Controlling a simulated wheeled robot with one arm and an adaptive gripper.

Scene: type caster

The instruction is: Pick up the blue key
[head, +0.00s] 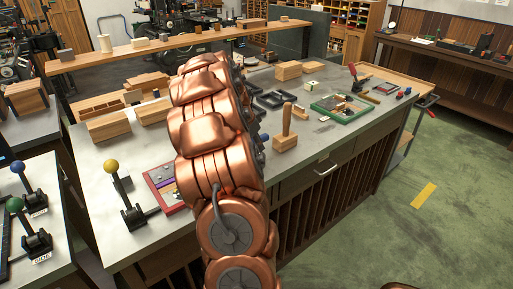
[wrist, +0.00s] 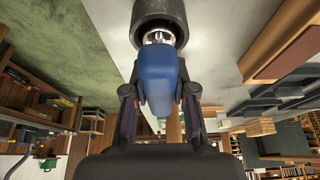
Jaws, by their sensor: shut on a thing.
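The blue key (wrist: 156,72) shows in the wrist view as a smooth blue piece between the fingers of my gripper (wrist: 159,98). My gripper is shut on it, with one dark finger on each side. A short shiny metal part joins the key's far end to a dark grey cylinder (wrist: 158,14) at the top of the view. I cannot tell whether the key is seated in that cylinder or clear of it. In the head view my copper-coloured arm hides the gripper and the key.
The grey-topped bench (head: 95,180) carries wooden blocks (head: 110,127), a wooden peg on a block (head: 286,130), a green-framed tray (head: 343,108) and a red-framed tray (head: 160,190). A yellow-knobbed lever (head: 125,195) stands at the front left. Green floor (head: 370,215) is open at right.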

